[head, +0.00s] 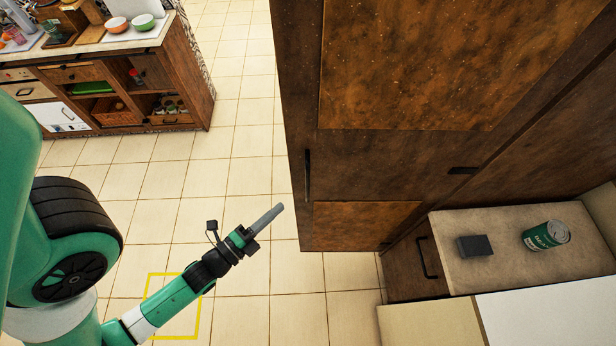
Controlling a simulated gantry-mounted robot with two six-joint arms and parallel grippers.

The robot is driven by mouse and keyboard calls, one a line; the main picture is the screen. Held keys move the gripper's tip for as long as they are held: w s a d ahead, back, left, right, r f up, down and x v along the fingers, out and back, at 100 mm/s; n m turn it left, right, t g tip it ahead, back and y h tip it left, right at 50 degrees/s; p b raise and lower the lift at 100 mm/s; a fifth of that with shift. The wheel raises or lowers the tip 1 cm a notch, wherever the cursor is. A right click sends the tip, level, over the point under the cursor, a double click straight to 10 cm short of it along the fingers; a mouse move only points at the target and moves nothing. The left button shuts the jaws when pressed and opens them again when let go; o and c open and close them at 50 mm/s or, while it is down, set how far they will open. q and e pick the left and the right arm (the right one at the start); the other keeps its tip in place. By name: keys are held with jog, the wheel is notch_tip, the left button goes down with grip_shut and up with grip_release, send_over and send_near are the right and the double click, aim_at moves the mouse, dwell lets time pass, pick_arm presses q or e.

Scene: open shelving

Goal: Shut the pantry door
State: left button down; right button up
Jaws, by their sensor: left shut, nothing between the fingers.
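The pantry door (410,180) is a tall, rusty-brown panelled door filling the upper right of the head view. A dark vertical handle (307,175) sits near its left edge, which stands out over the tiled floor. A short dark fitting (463,171) shows near its right side. How far the door stands open is hard to tell, and the pantry's inside is hidden. My left gripper (277,211) is shut and empty, its fingers pointing up and right. It appears left of the door's handle edge, with a gap in the picture. My right gripper is not in view.
A counter (490,222) at lower right carries a green can (545,235) and a small dark block (475,245); its drawer front has a handle (424,257). A wooden kitchen unit (185,60) with bowls stands upper left. Tiled floor (235,125) between is clear.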

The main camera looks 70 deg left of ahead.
aim_at(313, 179)
pick_arm(q)
jog(key=x, duration=0.9)
jog(key=shift+w+a, duration=0.15)
jog(key=shift+w, duration=0.1)
jog(key=shift+p, duration=0.3)
